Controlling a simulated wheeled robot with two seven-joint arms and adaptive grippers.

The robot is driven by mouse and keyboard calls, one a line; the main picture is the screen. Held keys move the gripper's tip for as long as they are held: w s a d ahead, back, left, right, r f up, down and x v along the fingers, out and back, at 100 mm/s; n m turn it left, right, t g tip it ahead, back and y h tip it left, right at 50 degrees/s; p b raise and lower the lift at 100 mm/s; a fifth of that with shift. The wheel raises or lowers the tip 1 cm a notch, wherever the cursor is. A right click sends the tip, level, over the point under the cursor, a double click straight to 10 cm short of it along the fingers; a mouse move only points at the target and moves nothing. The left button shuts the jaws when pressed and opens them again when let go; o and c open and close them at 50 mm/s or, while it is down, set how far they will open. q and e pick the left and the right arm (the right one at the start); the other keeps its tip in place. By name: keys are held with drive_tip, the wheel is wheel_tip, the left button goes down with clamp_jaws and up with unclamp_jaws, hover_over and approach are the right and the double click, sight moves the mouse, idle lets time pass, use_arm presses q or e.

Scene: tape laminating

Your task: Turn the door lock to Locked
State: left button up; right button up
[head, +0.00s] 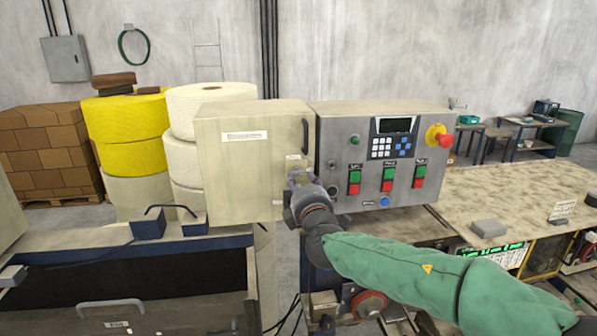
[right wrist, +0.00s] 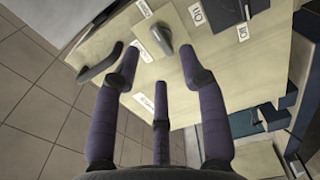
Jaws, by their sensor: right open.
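The cream cabinet door (head: 245,170) is shut, with a white label and a dark vertical handle (head: 305,136). In the right wrist view a grey door lock knob (right wrist: 160,40) sits on the cream door (right wrist: 170,75), with small white labels around it. I cannot tell which label the knob points at. My right gripper (head: 301,178) is in front of the door's lower right part and hides the lock in the head view. In the right wrist view its purple fingers (right wrist: 158,60) are spread and empty, with the knob beyond their tips. My left gripper is not in view.
A grey control panel (head: 345,165) with buttons and a red emergency knob (head: 438,136) stands right of the door. Yellow and cream rolls (head: 125,130) stand behind on the left. A worktable (head: 520,185) lies to the right, and a dark drawer unit (head: 130,285) at lower left.

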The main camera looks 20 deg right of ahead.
sight(298, 173)
drive_tip(key=shift+p+x, duration=0.75)
drive_tip(key=shift+x, duration=1.7)
drive_tip(key=shift+s, duration=0.1)
clamp_jaws()
